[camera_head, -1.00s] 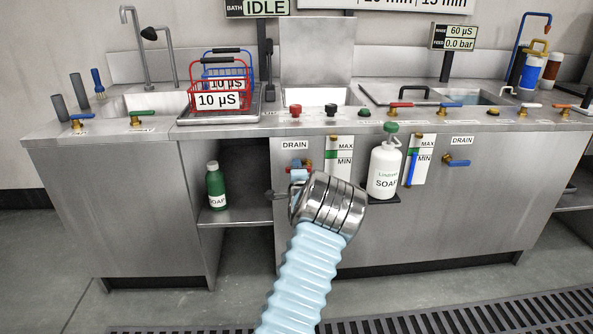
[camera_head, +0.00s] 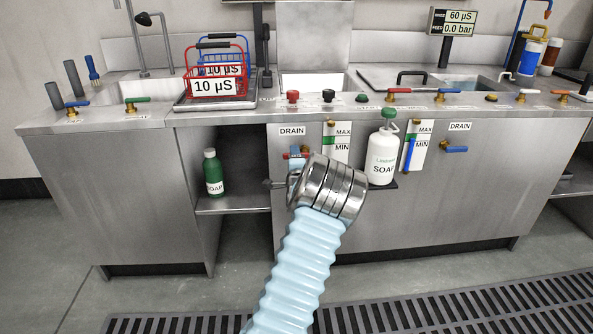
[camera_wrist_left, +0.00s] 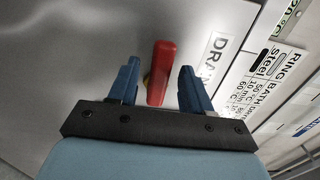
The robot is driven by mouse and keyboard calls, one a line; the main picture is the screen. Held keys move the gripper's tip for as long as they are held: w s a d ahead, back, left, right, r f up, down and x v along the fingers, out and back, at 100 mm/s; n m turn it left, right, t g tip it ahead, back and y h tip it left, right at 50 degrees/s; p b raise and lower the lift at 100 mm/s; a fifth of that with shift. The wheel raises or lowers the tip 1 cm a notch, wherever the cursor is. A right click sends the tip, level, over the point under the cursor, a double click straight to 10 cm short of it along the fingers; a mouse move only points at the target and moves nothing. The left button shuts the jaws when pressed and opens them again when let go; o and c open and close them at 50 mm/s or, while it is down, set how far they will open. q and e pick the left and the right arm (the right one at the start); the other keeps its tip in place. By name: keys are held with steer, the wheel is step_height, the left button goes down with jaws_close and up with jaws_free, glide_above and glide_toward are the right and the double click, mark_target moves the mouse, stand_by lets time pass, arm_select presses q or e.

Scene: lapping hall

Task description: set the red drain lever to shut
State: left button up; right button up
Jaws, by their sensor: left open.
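The red drain lever (camera_head: 296,154) is on the front panel under the left DRAIN label (camera_head: 292,131), partly hidden by my left wrist in the head view. In the left wrist view the red lever (camera_wrist_left: 161,72) lies between the two blue fingers of my left gripper (camera_wrist_left: 159,66). A bit of brass shows behind it. The fingers are open, with a gap visible on both sides of the lever. In the head view my left gripper is mostly hidden behind the metal wrist. My right gripper is not in view.
A white soap bottle (camera_head: 382,158) stands on a small ledge right of my wrist. A blue drain lever (camera_head: 454,149) is further right. A green soap bottle (camera_head: 212,172) stands on the open shelf at left. A floor grate (camera_head: 420,308) runs in front.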

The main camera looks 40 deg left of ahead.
arm_select(q)
steer(key=v, duration=1.2)
